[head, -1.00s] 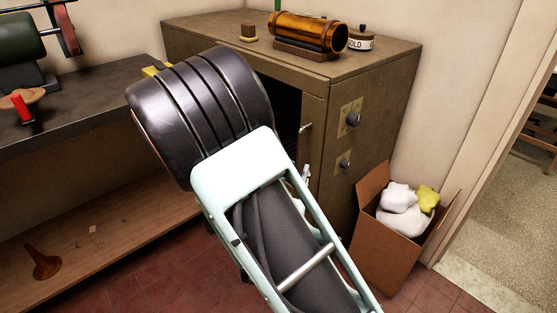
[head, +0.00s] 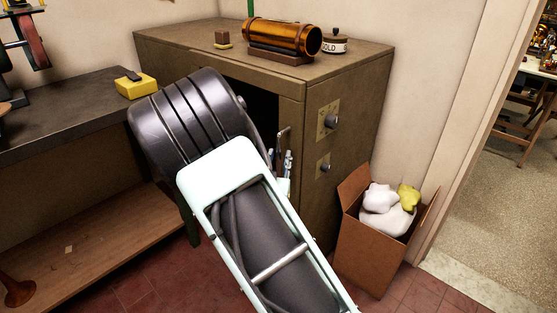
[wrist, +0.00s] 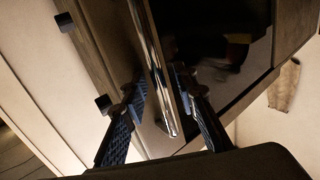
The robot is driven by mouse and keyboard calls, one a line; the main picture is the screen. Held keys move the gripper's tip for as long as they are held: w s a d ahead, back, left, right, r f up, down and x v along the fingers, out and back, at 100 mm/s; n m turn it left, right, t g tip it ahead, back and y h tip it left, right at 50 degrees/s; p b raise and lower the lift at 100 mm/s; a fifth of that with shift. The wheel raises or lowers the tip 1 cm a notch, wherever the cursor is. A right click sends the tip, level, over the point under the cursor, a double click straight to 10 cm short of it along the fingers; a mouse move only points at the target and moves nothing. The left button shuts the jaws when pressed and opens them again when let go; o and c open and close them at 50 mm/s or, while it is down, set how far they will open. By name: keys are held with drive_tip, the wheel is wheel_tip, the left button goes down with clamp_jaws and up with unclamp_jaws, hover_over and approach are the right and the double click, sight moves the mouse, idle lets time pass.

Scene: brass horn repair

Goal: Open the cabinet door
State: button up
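The olive-brown metal cabinet (head: 345,170) stands against the wall in the head view. Its front has a dark area (head: 262,102) partly hidden by my arm; I cannot tell whether it is a dark door panel or an opening. The upright chrome handle (wrist: 148,48) crosses the wrist view and partly shows in the head view (head: 283,136). My gripper (wrist: 158,88) is open, with one finger on each side of the handle's lower part. The fingers look apart from the bar. My gripper also shows small in the head view (head: 281,166), largely hidden behind my arm.
A copper cylinder on a wooden stand (head: 283,38) and a lidded jar (head: 334,42) stand on the cabinet. A cardboard box (head: 366,250) with stuffing sits to its right. A dark workbench (head: 60,112) with a yellow block (head: 136,87) is at left.

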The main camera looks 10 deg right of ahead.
drive_tip(key=shift+c, duration=0.7)
clamp_jaws()
drive_tip(key=shift+a, duration=0.1)
